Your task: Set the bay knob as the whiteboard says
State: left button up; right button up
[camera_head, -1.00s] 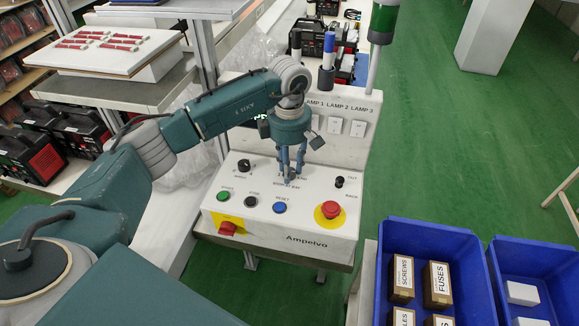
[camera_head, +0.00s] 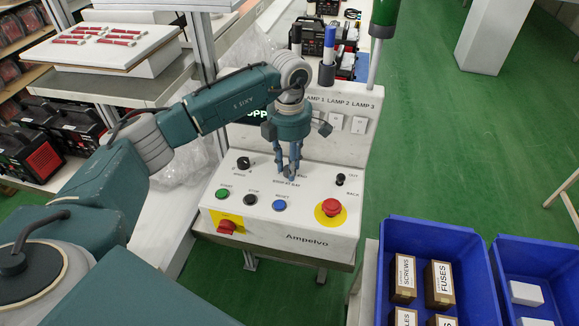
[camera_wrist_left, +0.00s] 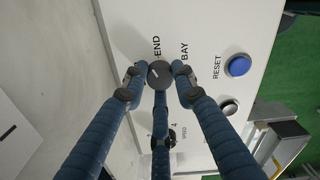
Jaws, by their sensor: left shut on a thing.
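The Ampelvo control panel (camera_head: 255,222) is a white sloped console in the middle of the head view. My left gripper (camera_head: 291,172) comes down from above onto its upper middle part, fingers shut around the bay knob. In the left wrist view the bay knob (camera_wrist_left: 160,74) is a dark round cap with a pale pointer line, between the fingertips. The printed words "-END" and "BAY" show beside it. The fingers hide part of the label and scale, so I cannot read its exact setting. The whiteboard is not identifiable in these views. My right gripper is not in view.
The panel also has a speed knob (camera_head: 243,163), green (camera_head: 222,194), black (camera_head: 250,199) and blue (camera_head: 279,206) buttons, a red emergency button (camera_head: 330,207), a red switch (camera_head: 227,227) and a small black switch (camera_head: 340,179). Blue bins (camera_head: 432,236) stand right.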

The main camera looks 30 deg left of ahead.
pick_arm(q)
jog(key=shift+w+n+b, duration=0.1)
jog(key=shift+n+b, duration=0.3)
jog(key=shift+n, duration=1.8)
jog(key=shift+r, duration=0.1)
jog(key=o, duration=1.2)
jog(key=shift+c, duration=0.2)
notch_tip(320, 180, up, 12)
